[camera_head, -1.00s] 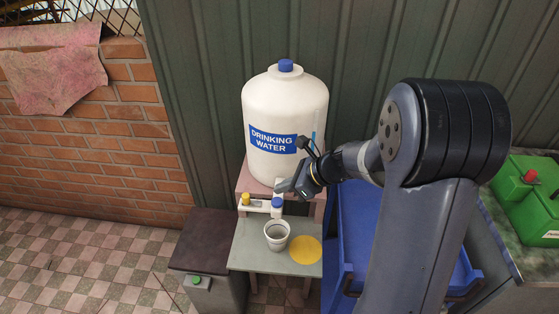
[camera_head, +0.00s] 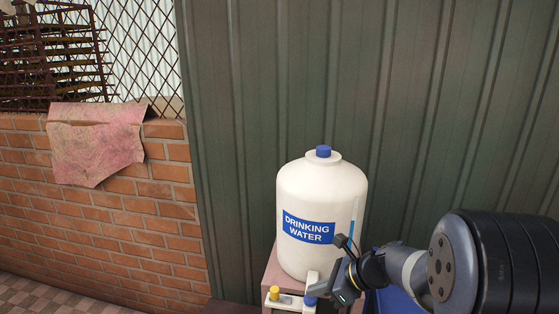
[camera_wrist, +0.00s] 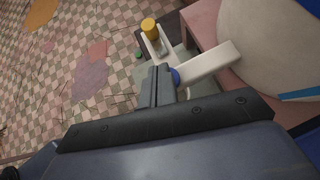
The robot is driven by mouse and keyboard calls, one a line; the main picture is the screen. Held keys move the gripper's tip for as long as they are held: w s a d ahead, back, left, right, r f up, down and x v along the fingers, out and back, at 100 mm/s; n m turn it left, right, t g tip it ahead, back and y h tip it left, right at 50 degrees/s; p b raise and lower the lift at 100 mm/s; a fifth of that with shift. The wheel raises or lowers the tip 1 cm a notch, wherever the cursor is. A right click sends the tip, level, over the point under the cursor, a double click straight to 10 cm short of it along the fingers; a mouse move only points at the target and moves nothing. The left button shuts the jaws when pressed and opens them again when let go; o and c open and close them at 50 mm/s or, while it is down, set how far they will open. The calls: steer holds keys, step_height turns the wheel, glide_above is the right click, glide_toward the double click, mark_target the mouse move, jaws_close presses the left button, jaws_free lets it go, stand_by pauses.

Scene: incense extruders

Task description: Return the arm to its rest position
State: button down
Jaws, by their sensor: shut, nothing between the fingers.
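My gripper (camera_head: 325,293) is shut and empty, low in the head view beside the blue-tipped tap (camera_head: 310,301) at the foot of the water jug. My arm (camera_head: 415,270) reaches in from the lower right, still extended toward the jug. In the wrist view my shut fingers (camera_wrist: 161,82) lie close to the tap's white spout (camera_wrist: 208,63) and its blue tip. I cannot tell whether they touch.
The white drinking water jug (camera_head: 322,205) stands on a pinkish stand (camera_head: 274,267) against a green corrugated wall (camera_head: 400,100). A yellow-capped tap (camera_head: 274,293) is at its left. A brick wall (camera_head: 110,220) stands left. A blue container (camera_head: 395,301) lies partly behind my arm.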

steer(key=shift+v, duration=0.9)
